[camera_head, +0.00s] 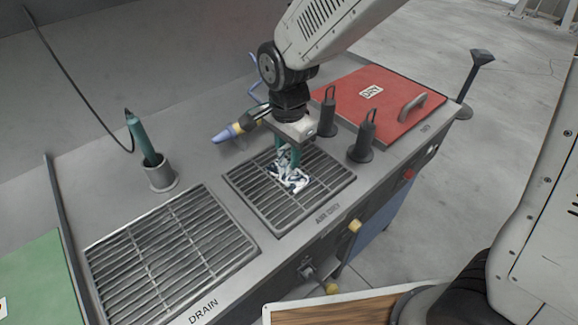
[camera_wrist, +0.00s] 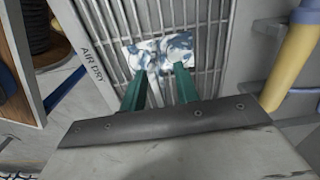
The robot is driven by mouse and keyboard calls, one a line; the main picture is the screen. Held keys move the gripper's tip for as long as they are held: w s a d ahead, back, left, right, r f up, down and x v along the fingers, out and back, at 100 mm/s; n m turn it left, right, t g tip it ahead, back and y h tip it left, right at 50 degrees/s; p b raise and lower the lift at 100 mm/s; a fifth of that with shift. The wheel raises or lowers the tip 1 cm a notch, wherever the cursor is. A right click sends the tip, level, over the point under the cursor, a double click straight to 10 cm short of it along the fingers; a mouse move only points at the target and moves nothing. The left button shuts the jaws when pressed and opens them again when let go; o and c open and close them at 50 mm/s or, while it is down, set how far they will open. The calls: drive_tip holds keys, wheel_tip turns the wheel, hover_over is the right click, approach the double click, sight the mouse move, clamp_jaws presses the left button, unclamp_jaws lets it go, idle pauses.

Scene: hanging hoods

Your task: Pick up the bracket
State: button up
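The bracket (camera_head: 290,182) is a small piece with a blue-and-white marbled surface. It lies on the grate marked AIR DRY (camera_head: 251,192), and it also shows in the wrist view (camera_wrist: 163,47). My gripper (camera_head: 288,158) points down right over it, with its teal fingers partly covering it in the head view. In the wrist view the two fingers (camera_wrist: 160,74) are spread apart, with a narrow part of the bracket and grate bars between them. Neither finger clearly presses on the bracket. The fingertips overlap its near edge, so exact contact is hard to tell.
A grate marked DRAIN (camera_head: 170,255) lies to the left. A teal tool stands in a grey holder (camera_head: 162,178). A blue-and-yellow nozzle (camera_head: 230,132) is behind my gripper. Two dark posts (camera_head: 363,140) and a red lid marked DRY (camera_head: 385,112) are to the right.

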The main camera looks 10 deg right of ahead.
drive_tip(key=shift+c, duration=0.3)
clamp_jaws()
idle(1.1)
